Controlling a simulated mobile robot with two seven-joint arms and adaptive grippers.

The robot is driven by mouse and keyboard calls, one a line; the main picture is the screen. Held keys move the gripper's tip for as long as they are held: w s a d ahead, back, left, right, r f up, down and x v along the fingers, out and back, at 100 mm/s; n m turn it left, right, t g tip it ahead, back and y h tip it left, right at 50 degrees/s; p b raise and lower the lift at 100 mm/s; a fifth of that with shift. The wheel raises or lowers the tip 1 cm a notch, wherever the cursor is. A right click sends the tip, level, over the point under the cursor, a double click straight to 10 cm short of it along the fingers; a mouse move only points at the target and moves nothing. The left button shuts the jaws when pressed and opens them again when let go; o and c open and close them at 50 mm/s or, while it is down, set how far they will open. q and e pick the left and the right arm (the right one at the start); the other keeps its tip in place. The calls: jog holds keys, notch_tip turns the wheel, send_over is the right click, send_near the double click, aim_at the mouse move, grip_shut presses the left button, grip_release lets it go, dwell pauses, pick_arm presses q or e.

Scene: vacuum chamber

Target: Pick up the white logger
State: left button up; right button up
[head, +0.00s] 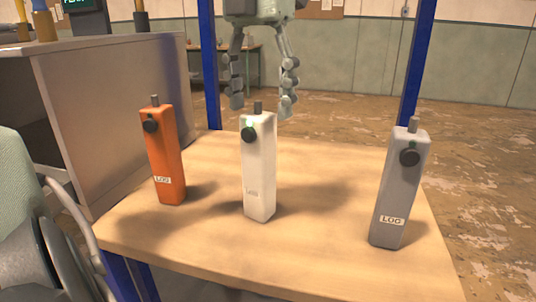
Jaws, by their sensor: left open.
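The white logger (258,170) stands upright in the middle of the wooden table, with a dark round knob and a short grey stub on top. My left gripper (262,108) is open and points down, its two fingers apart above and behind the logger's top in the head view. The stub shows between the fingertips. I see no contact with the logger, and the exact depth gap is hard to tell. My right gripper is not in view.
An orange logger (164,155) stands to the left and a grey logger (400,190) to the right on the table (300,255). Blue posts (415,65) rise at the table's back. A grey cabinet (110,110) stands close at left.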

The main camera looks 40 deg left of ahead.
aim_at(259, 142)
pick_arm(q)
jog(key=shift+w+a+f, duration=0.1)
jog(key=shift+w+f, duration=0.05)
jog(key=shift+w, duration=0.05)
jog(key=shift+f, duration=0.3)
jog(key=f, duration=0.6)
jog(key=shift+s+a+f, duration=0.1)
jog(key=shift+s+f, duration=0.1)
jog(key=shift+f, duration=0.25)
jog(key=shift+c, duration=0.6)
jog(key=c, duration=1.3)
jog(key=shift+r, duration=0.15)
